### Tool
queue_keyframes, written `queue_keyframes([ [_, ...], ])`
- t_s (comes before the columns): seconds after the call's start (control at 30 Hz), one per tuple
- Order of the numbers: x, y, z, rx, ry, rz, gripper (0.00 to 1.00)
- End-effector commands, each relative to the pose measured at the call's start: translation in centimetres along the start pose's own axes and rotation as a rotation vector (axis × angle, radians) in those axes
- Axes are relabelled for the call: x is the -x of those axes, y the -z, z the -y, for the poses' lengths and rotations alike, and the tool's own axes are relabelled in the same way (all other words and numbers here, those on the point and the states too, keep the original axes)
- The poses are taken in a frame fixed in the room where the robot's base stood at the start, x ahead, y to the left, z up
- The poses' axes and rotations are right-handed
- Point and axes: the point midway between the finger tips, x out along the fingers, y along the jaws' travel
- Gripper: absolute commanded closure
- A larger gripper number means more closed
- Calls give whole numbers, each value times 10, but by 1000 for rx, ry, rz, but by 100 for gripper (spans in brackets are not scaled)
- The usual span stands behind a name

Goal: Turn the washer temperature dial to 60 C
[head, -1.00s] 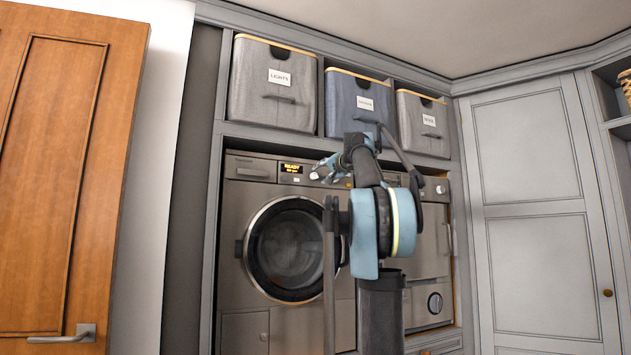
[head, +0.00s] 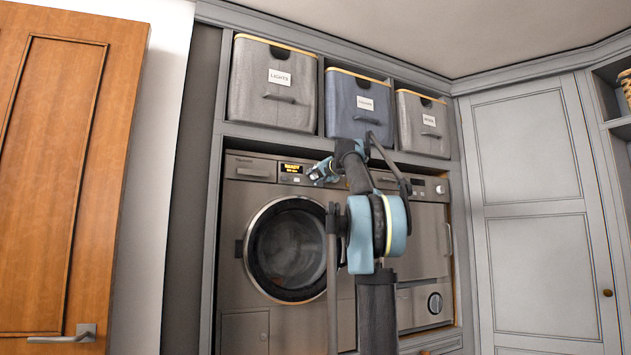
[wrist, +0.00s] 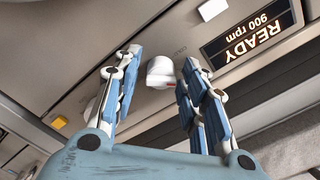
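The washer (head: 235,285) stands in the left half of the alcove. In the wrist view a white dial (wrist: 160,72) with a small red mark sits on its control panel, between my two fingers. My gripper (wrist: 158,70) is open around the dial, with a gap visible on each side; contact is not visible. In the head view my gripper (head: 322,172) is at the panel just right of the display (head: 291,169) and hides the dial. The display also shows upside down in the wrist view (wrist: 250,37), reading READY 900 rpm. The temperature marks are not readable.
A second appliance (head: 425,265) stands right of the washer. Fabric bins (head: 275,105) fill the shelf above.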

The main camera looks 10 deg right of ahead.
Motion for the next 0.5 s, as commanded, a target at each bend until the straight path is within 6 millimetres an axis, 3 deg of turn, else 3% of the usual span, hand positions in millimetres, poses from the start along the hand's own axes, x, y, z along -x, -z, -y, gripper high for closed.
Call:
queue_keyframes([
  [0.03, 0, 0, 0, 0, 0, 0, 80],
  [0.13, 0, 0, 0, 0, 0, 0, 99],
  [0.5, 0, 0, 0, -2, 0, 1, 99],
])
